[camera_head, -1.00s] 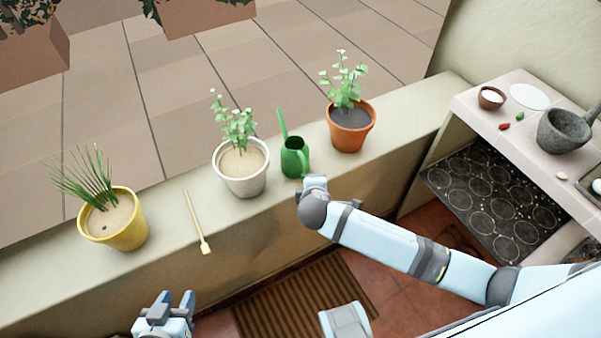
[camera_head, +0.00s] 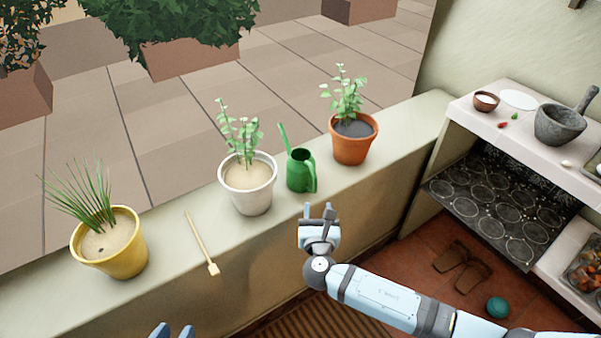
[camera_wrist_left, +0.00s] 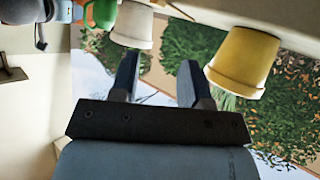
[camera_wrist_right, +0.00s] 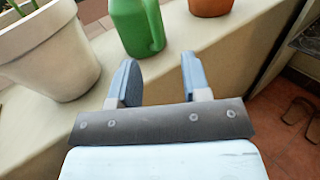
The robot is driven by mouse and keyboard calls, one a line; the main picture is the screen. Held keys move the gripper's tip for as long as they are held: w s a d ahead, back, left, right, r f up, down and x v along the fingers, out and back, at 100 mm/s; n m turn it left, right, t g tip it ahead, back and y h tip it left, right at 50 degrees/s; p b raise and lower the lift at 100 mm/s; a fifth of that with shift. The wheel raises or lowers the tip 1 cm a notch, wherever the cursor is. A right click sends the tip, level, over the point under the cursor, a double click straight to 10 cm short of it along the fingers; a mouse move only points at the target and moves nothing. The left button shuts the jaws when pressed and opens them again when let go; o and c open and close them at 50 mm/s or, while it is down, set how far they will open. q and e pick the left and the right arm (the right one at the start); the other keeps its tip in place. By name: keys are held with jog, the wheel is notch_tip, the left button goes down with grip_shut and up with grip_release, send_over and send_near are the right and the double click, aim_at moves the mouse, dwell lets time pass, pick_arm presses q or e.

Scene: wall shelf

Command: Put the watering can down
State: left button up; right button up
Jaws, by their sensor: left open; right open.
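The green watering can (camera_head: 299,172) stands upright on the wall ledge between the white pot and the terracotta pot. In the right wrist view the can (camera_wrist_right: 132,25) stands just beyond the fingertips, its handle facing right. My right gripper (camera_head: 319,212) is open and empty, in front of the ledge and apart from the can. It also shows in the right wrist view (camera_wrist_right: 162,75). My left gripper (camera_head: 172,330) is open and empty at the bottom edge, below the ledge. In the left wrist view its fingers (camera_wrist_left: 158,75) are spread with nothing between them.
On the ledge (camera_head: 170,265) stand a yellow pot (camera_head: 125,255), a white pot (camera_head: 247,190) and a terracotta pot (camera_head: 351,145). A wooden stick-like tool (camera_head: 202,244) lies between the yellow and white pots. A tiled counter with a stone mortar (camera_head: 560,127) is at right.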

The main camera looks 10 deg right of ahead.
jog(key=b+x, duration=0.2)
jog(key=x, duration=0.7)
jog(key=shift+w+d+f, duration=0.1)
jog(key=shift+w+f, duration=0.05)
jog(key=shift+w, duration=0.15)
jog(key=c, duration=0.7)
pick_arm(q)
jog(key=r, duration=0.1)
jog(key=w+d+r+t+h, duration=0.1)
jog(key=w+d+r+t, duration=0.1)
jog(key=r, duration=0.1)
pick_arm(e)
grip_shut()
